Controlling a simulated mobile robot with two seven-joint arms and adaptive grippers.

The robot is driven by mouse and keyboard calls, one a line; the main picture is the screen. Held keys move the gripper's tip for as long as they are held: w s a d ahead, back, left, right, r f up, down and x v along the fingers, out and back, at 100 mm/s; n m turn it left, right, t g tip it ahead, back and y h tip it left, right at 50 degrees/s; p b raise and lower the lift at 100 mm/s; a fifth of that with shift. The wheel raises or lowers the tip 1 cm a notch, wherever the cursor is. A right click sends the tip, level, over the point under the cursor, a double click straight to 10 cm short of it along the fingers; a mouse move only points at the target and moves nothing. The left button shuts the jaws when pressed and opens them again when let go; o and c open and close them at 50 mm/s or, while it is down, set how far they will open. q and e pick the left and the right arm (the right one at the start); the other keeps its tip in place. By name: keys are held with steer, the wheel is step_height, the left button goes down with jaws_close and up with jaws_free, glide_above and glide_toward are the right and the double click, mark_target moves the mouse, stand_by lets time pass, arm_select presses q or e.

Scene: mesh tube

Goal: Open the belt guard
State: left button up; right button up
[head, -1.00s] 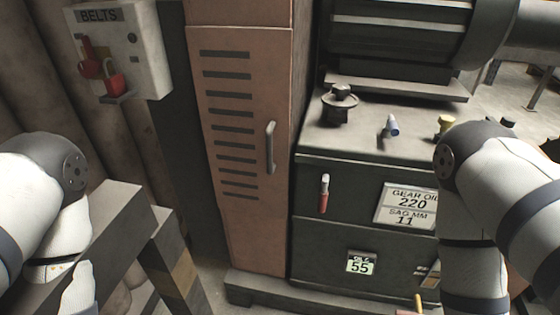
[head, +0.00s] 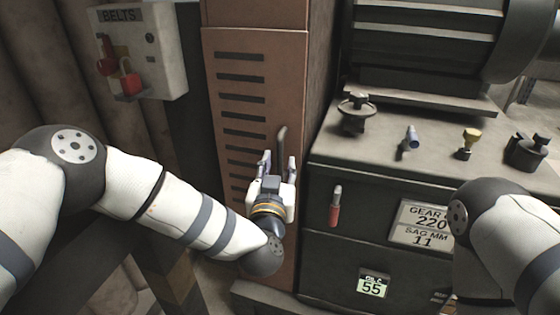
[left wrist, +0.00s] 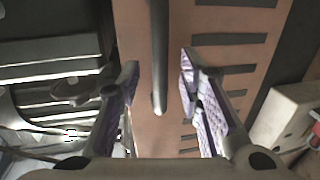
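The belt guard (head: 241,60) is a tall brown-pink door with dark horizontal slots, and it looks closed. Its grey upright bar handle (head: 282,142) is on the right side of the door, its lower part hidden by my left gripper. My left gripper (head: 278,165) is open in front of the handle. In the left wrist view the handle (left wrist: 158,55) runs between the two spread fingers (left wrist: 159,72), with a gap on each side. My right arm shows at the right edge, but its gripper is out of view.
A belts box (head: 145,55) with red padlocks hangs at the upper left.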

arm_select(q)
steer(key=shift+w+d+f, duration=0.1)
steer(key=shift+w+f, duration=0.05)
steer(key=shift+w, duration=1.15)
jaws_close()
arm_select(e)
steer(key=shift+s+f, duration=0.3)
steer(key=shift+s, duration=0.1)
